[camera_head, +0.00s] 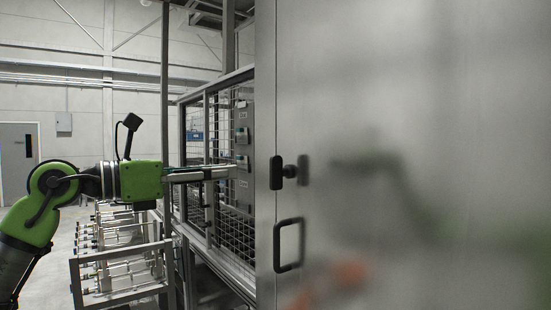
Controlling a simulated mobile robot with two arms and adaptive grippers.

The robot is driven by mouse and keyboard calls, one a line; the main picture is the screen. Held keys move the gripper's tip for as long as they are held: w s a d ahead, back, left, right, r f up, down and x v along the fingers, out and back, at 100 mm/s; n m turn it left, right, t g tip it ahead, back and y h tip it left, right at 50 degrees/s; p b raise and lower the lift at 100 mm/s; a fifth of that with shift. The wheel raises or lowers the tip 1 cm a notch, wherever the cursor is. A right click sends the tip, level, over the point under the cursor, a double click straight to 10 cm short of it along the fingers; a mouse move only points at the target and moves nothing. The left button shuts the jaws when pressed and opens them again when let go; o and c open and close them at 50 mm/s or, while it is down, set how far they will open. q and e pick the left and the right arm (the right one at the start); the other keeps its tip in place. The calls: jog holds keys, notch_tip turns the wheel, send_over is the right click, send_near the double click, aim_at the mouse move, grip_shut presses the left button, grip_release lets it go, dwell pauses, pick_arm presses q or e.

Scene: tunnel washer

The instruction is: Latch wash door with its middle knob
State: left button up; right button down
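The wash door (400,90) is a large, smooth metal panel filling the right half of the view, and its near edge stands toward me. A black knob (289,171) sits on the door near its left edge. It is the only knob that shows. My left gripper (236,170) reaches in from the left, its fingers pointing right toward the knob. In the picture a gap remains between the fingertips and the knob. The fingers are seen from the side, so their opening is unclear. My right gripper is not in view.
A black loop handle (277,246) is on the door below the knob. Behind my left gripper stands a wire-mesh cage (235,212) with a control panel (242,110). A metal rack (120,256) with rods stands at lower left. The door carries blurred green and orange reflections.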

aim_at(271, 164)
pick_arm(q)
jog(key=p+x, duration=0.2)
jog(key=x, duration=0.2)
jog(key=p+x, duration=0.2)
jog(key=x, duration=0.2)
jog(key=p+x, duration=0.2)
jog(key=x, duration=0.2)
jog(key=shift+w+d+r, duration=0.15)
jog(key=shift+w+r, duration=0.05)
jog(key=shift+r, duration=0.15)
jog(key=shift+w+d+f, duration=0.1)
jog(key=shift+w+d, duration=0.2)
jog(key=shift+d, duration=0.1)
grip_shut()
